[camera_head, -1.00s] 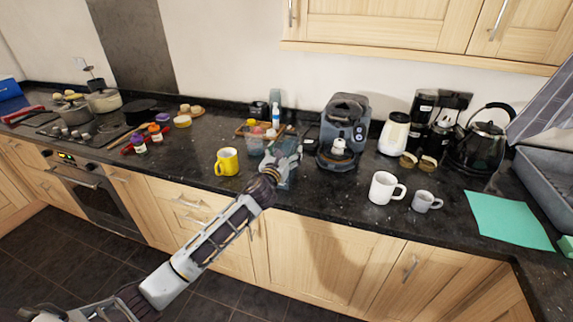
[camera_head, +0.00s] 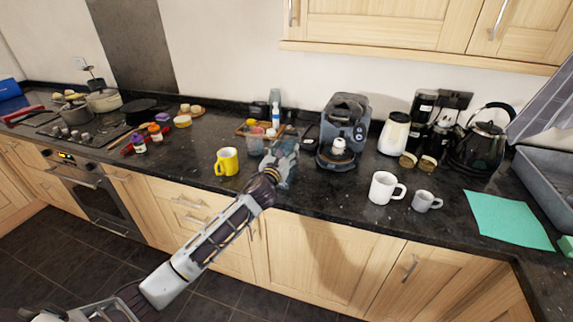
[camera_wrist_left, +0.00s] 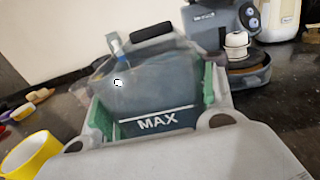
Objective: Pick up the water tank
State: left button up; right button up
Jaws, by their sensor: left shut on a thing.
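The water tank (camera_wrist_left: 155,85) is a clear bluish container with a MAX line. It fills the middle of the left wrist view, between the green-padded fingers of my left gripper (camera_wrist_left: 155,110). The gripper is shut on it. In the head view my left gripper (camera_head: 281,160) is over the counter, left of the grey coffee machine, and mostly hides the tank there. The coffee machine (camera_head: 345,125) stands apart to the right; it also shows in the left wrist view (camera_wrist_left: 215,35). My right gripper is not in view.
A yellow mug (camera_head: 227,162) stands left of my gripper. A wooden tray (camera_head: 250,128) with bottles is behind it. Two white mugs (camera_head: 381,188), a white canister (camera_head: 394,134) and a black kettle (camera_head: 478,145) stand to the right. The front counter between is clear.

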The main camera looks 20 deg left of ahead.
pick_arm(q)
grip_shut()
jog(key=shift+r, duration=0.35)
notch_tip(320, 180, up, 10)
jog(key=p, duration=0.1)
jog(key=shift+f, duration=0.2)
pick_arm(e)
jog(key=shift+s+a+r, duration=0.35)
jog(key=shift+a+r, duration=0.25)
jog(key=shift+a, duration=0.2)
